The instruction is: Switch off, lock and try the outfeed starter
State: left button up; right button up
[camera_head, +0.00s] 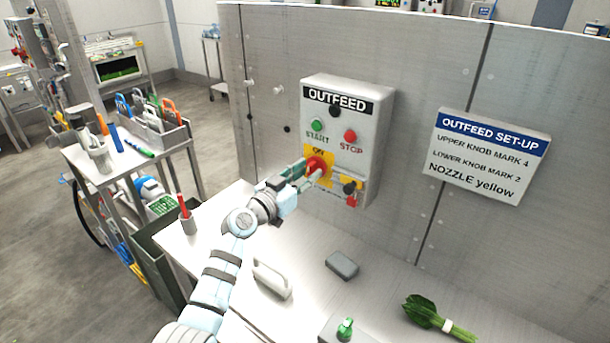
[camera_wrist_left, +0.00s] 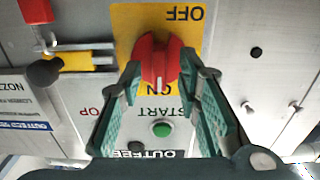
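The outfeed starter (camera_head: 345,95) is a grey wall box with a green START button (camera_head: 317,125) and a red STOP button (camera_head: 350,136). Its red rotary handle (camera_wrist_left: 160,60) sits on a yellow plate (camera_wrist_left: 125,22); the white mark points to ON. My left gripper (camera_head: 315,171) is at the handle, and in the left wrist view its fingertips (camera_wrist_left: 162,68) close against both sides of it. Beside the handle is a yellow slide (camera_wrist_left: 85,60) with a black knob (camera_wrist_left: 45,73) and a red piece (camera_wrist_left: 36,10). My right gripper is not in view.
A set-up sign (camera_head: 490,150) hangs right of the starter. On the steel bench are a white-handled tool (camera_head: 272,279), a grey block (camera_head: 342,265), a green-topped item (camera_head: 345,328) and tied greens (camera_head: 438,317). A red item stands in a cup (camera_head: 188,226). A trolley at left holds colored padlock-like items (camera_head: 168,107).

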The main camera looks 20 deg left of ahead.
pick_arm(q)
grip_shut()
jog(key=shift+n, duration=0.4)
jog(key=n, duration=0.7)
jog(key=n+p, duration=0.1)
jog(key=n, duration=0.9)
jog(key=shift+a+f+p, duration=0.2)
jog(key=shift+f+p, duration=0.05)
jog(key=shift+p, duration=0.15)
